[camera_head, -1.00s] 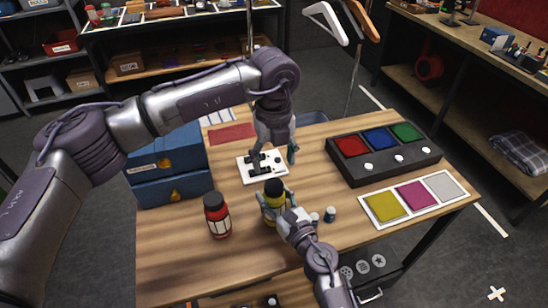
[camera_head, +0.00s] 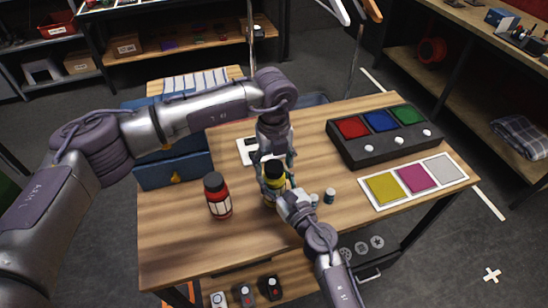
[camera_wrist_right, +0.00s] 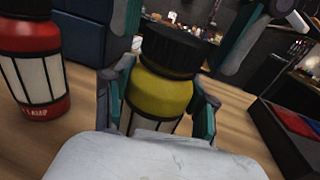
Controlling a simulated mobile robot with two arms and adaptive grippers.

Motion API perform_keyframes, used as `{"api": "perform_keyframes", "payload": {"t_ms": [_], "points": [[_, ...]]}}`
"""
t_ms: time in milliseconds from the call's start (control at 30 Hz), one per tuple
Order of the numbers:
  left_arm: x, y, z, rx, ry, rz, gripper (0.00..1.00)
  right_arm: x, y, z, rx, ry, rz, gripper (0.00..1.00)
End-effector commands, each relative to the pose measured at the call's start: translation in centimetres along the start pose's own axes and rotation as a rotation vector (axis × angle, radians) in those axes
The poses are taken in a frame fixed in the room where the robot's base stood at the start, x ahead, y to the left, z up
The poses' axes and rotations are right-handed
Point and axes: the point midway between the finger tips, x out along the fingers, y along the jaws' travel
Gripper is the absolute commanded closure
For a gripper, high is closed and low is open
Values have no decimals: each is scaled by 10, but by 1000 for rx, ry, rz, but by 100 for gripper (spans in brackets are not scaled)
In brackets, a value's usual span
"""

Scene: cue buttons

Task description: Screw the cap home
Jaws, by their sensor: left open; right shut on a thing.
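A yellow bottle (camera_head: 272,188) with a black cap (camera_head: 274,168) stands on the wooden table. It also shows in the right wrist view (camera_wrist_right: 160,95), with its black cap (camera_wrist_right: 176,50) on top. My right gripper (camera_head: 275,192) is shut on the yellow bottle's body from the front. My left gripper (camera_head: 276,155) points down from above, open, its fingers on either side of the cap. In the right wrist view those fingers flank the cap, with a gap visible on the right. I cannot tell how far the cap is threaded.
A red bottle (camera_head: 217,195) with a black cap stands to the left. The front table is clear.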

Motion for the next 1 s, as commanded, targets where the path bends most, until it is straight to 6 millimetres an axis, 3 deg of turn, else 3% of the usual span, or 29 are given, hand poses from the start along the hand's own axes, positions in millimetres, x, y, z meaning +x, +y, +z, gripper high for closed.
{"api": "perform_keyframes", "payload": {"t_ms": [167, 500, 533, 733, 1000], "points": [[0, 0, 0, 0, 0, 0, 35, 0, 0, 0, 0, -1, 0, 100], [0, 0, 0, 0, 1, 0, 92, 0, 0, 0, 0, -1, 0, 100], [0, 0, 0, 0, 1, 0, 94, 0, 0, 0, 0, -1, 0, 100], [-1, 0, 0, 140, 1, 0, 94, 0, 0, 0, 0, -1, 0, 100], [0, 0, 0, 762, 0, 0, 94, 0, 0, 0, 0, -1, 0, 100]]}}
